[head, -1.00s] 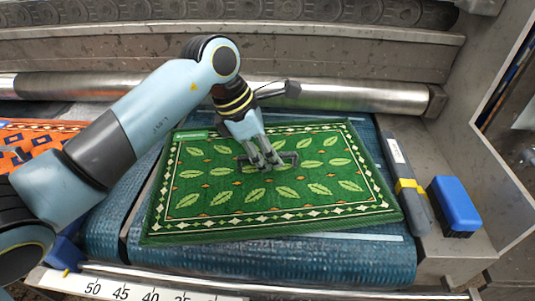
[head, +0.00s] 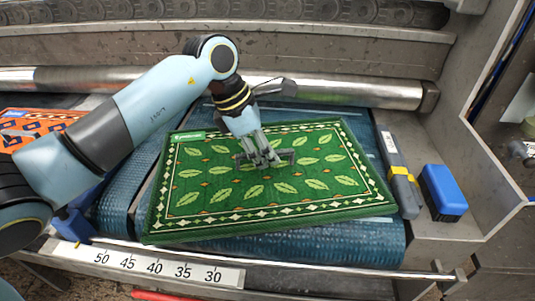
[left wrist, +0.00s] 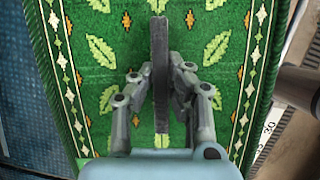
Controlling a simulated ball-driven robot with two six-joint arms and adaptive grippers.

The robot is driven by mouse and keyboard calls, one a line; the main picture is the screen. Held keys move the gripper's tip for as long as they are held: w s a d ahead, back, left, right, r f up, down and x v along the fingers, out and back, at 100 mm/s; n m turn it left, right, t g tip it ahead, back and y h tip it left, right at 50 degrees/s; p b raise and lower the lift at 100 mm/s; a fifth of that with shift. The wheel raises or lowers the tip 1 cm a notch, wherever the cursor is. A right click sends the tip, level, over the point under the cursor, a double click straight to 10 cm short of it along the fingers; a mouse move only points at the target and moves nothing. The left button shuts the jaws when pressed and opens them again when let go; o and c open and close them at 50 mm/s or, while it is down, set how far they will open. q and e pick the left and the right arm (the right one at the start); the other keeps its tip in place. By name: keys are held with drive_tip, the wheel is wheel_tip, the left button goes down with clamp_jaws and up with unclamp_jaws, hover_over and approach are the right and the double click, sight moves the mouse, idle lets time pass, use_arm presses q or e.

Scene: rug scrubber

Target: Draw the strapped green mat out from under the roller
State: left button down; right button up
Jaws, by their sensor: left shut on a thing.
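The green mat (head: 330,180), with leaf patterns and a diamond border, lies flat on the blue belt (head: 345,247) in front of the steel roller (head: 340,91). Its back edge shows, with a strip of belt between it and the roller. A dark strap (head: 286,152) sits near the mat's middle. My left gripper (head: 262,160) reaches down from the left and is shut on the strap. In the left wrist view, the fingers (left wrist: 158,78) pinch the upright dark strap (left wrist: 160,40) from both sides above the mat (left wrist: 210,85). My right gripper is out of view.
A blue brush (head: 443,190) and a grey tool with a yellow band (head: 401,172) lie on the steel ledge at right. An orange rug (head: 35,125) lies at left, partly behind my arm. A numbered scale (head: 150,265) and a rail run along the front.

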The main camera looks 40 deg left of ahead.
use_arm(q)
drive_tip(key=c, duration=1.4)
unclamp_jaws()
drive_tip(key=shift+w, duration=0.1)
drive_tip(key=shift+o, duration=0.6)
drive_tip(key=shift+r, duration=0.1)
drive_tip(key=v, duration=1.2)
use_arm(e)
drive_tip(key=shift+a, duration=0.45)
